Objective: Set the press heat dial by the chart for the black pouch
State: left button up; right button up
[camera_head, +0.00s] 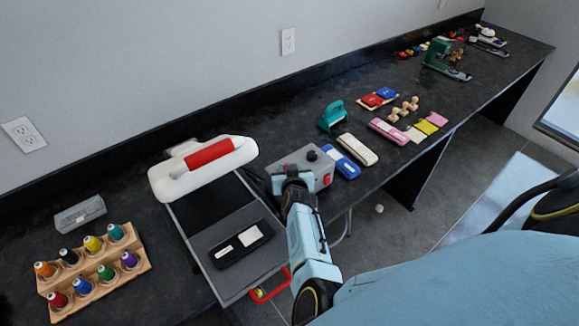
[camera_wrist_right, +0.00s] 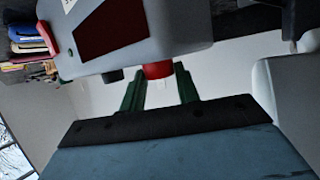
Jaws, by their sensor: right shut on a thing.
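The heat press stands open on the bench, its white lid (camera_head: 165,180) with red handle raised above the grey lower plate (camera_head: 197,215). The black pouch (camera_head: 240,244), with a white label, lies flat on that plate. The grey control box (camera_head: 322,166) sits right of the press, with a black knob on top and a red part on its side. In the right wrist view the box (camera_wrist_right: 180,20) shows a dark red panel and a red dial (camera_wrist_right: 158,69). My right gripper (camera_wrist_right: 160,76) is shut on this dial, green fingers on either side. Dial markings are not readable. My left gripper is out of view.
A wooden rack (camera_head: 98,272) of colored thread spools stands left of the press. Blue (camera_head: 342,164), cream (camera_head: 357,149) and pink (camera_head: 388,131) pouches lie right of the control box. A teal tool (camera_head: 332,115) stands behind them. A red loop handle (camera_head: 272,288) projects at the front.

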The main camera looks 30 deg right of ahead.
dwell(0.6)
jog(key=o, duration=1)
jog(key=shift+c, duration=0.2)
jog(key=p+v, duration=0.6)
jog(key=v, duration=0.1)
jog(key=shift+s+a+r+p, duration=0.15)
jog(key=shift+a+p, duration=0.05)
jog(key=shift+p, duration=0.15)
